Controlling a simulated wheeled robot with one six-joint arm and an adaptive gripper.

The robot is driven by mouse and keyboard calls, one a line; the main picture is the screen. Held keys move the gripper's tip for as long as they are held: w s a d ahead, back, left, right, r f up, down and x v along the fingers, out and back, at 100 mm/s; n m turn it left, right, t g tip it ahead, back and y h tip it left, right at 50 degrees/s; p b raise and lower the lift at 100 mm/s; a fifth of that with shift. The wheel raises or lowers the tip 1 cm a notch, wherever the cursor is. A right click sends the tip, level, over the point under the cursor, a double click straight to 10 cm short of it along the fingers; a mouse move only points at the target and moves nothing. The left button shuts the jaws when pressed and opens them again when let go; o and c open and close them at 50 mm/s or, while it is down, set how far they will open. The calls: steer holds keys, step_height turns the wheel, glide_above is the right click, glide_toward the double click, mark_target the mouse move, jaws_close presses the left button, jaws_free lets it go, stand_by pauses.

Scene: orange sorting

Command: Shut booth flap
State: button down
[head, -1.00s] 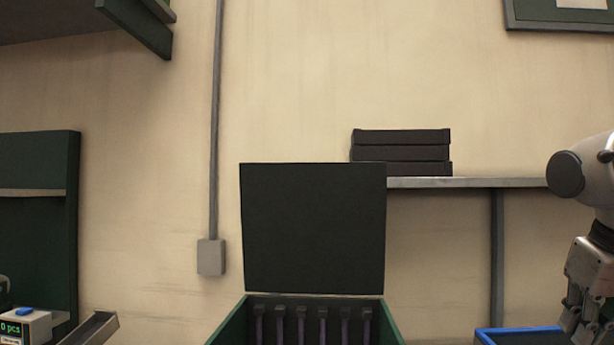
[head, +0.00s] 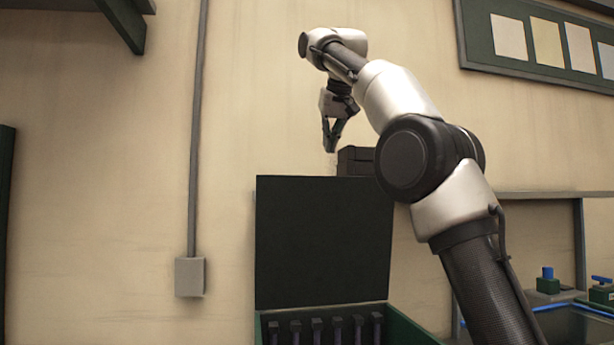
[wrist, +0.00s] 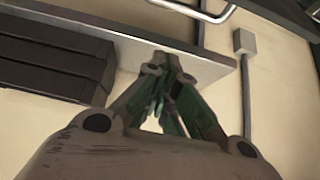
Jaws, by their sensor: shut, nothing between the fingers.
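The booth (head: 400,328) is a dark green box at the bottom of the head view. Its black flap (head: 322,240) stands upright, open, at the back of the box. My gripper (head: 330,150) is above the flap's top edge in the head view, pointing down. I cannot tell whether it is in front of or behind the flap. In the wrist view my gripper (wrist: 170,75) has its fingers together, with nothing between them. The flap is not clearly identifiable in the wrist view.
Dark stacked boxes (head: 355,160) sit behind the flap; a dark stack (wrist: 50,65) by a grey shelf edge (wrist: 150,45) also shows in the wrist view. A grey wall box (head: 190,277) hangs left. Blue-topped items (head: 548,280) stand at the right.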

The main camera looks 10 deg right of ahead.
step_height(320, 180, down, 9)
steer(key=w, duration=0.2)
steer(key=shift+w+a, duration=0.15)
steer(key=shift+w, duration=0.15)
steer(key=shift+s, duration=0.15)
stand_by(0.4)
